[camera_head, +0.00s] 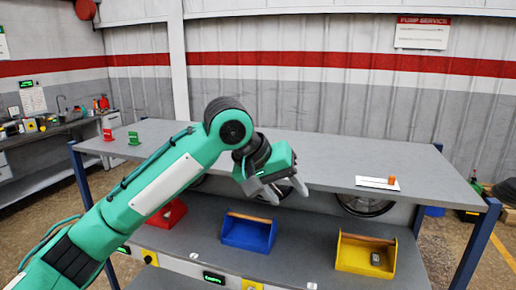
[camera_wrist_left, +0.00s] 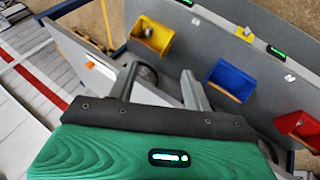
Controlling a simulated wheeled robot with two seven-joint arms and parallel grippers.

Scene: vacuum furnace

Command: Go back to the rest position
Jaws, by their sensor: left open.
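My left arm reaches in from the lower left in the head view. Its gripper (camera_head: 288,191) is open and empty, near the front edge of the grey upper worktop (camera_head: 330,155), above and behind the blue bin (camera_head: 246,234). In the left wrist view the two fingers of the left gripper (camera_wrist_left: 160,85) stand apart with nothing between them. My right gripper is in neither view.
A red bin (camera_head: 166,214) and a yellow bin (camera_head: 352,255) flank the blue one on the lower shelf. The yellow bin holds a dark item (camera_head: 376,258). A white plate with an orange block (camera_head: 392,181) lies on the worktop. Red (camera_head: 107,135) and green (camera_head: 134,138) pieces stand far left.

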